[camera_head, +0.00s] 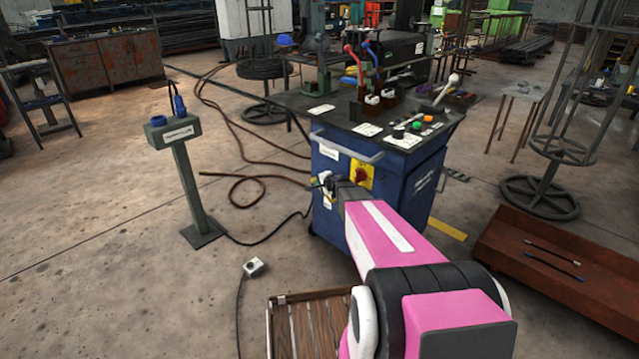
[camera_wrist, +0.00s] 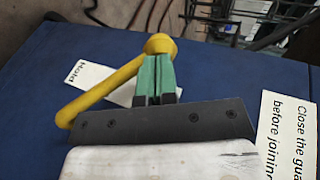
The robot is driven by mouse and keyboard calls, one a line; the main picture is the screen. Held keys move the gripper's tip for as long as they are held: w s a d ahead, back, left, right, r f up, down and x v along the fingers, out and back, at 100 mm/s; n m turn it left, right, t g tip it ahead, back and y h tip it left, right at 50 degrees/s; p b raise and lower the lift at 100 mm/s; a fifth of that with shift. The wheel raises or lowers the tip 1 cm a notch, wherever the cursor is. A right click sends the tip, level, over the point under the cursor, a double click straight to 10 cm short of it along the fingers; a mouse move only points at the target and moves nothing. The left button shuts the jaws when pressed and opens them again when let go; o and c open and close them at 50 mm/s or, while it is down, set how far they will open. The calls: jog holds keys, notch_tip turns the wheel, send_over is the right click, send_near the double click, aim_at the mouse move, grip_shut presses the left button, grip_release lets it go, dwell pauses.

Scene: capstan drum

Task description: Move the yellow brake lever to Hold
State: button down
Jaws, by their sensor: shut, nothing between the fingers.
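The yellow brake lever (camera_wrist: 105,90) lies slantwise across a blue panel in the wrist view. One rounded yellow end (camera_wrist: 160,43) is at the upper middle, and the bar slopes down to the lower left, partly hidden by my gripper's dark body. My gripper (camera_wrist: 155,60) has green fingers, closed together and empty, with the tips right at the rounded end. I cannot tell whether they touch it. A white label (camera_wrist: 75,72), partly covered by the lever, has small tilted text.
A yellow plate with a red rotary switch (camera_head: 361,175) sits just right of my gripper. A grey handle rail (camera_head: 345,147) runs above it. A green pedestal (camera_head: 185,185) stands left, with cables on the floor. A white guard label (camera_wrist: 288,130) is on the panel.

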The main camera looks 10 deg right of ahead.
jog(key=shift+w+f, duration=0.1)
jog(key=shift+w, duration=0.05)
jog(key=shift+w+a+f+g+h, duration=0.6)
jog(key=shift+w+f+g+h, duration=0.25)
jog(key=shift+g, duration=0.35)
notch_tip(320, 180, down, 10)
jog(key=w+a+n+g+h, duration=0.1)
jog(key=g+h, duration=0.4)
jog(key=g, duration=0.2)
jog(key=shift+f+g, duration=0.15)
jog(key=shift+g, duration=0.15)
jog(key=shift+f, duration=0.1)
jog(key=v, duration=1.1)
